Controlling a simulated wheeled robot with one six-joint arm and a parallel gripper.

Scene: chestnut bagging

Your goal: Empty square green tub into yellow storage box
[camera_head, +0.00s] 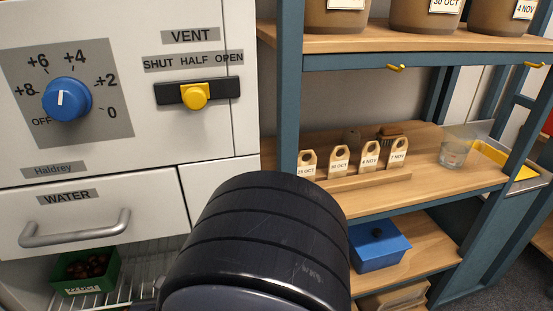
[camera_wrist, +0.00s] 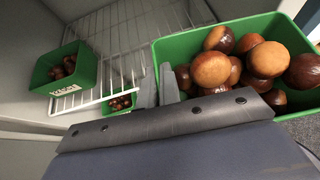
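A green tub (camera_wrist: 158,62) full of brown chestnuts (camera_wrist: 245,65) is large and close at the right of the wrist view. My gripper (camera_wrist: 158,84) is at its near left wall, one finger outside and one inside. The fingers look closed on that wall, and the tub looks raised above the rack. Its full outline is cut off, so I cannot tell if it is square. In the head view my black arm hides the gripper and this tub. A yellow surface (camera_head: 490,152) shows in a metal tray at the right; I cannot tell if it is the storage box.
Another labelled green tub (camera_head: 106,277) with chestnuts stands on the white wire rack (camera_wrist: 100,40) under the WATER drawer (camera_head: 90,215). A further small green tub (camera_wrist: 107,108) shows below. The shelf unit (camera_head: 350,42) on the right holds tags, a glass (camera_head: 453,154) and a blue box (camera_head: 378,255).

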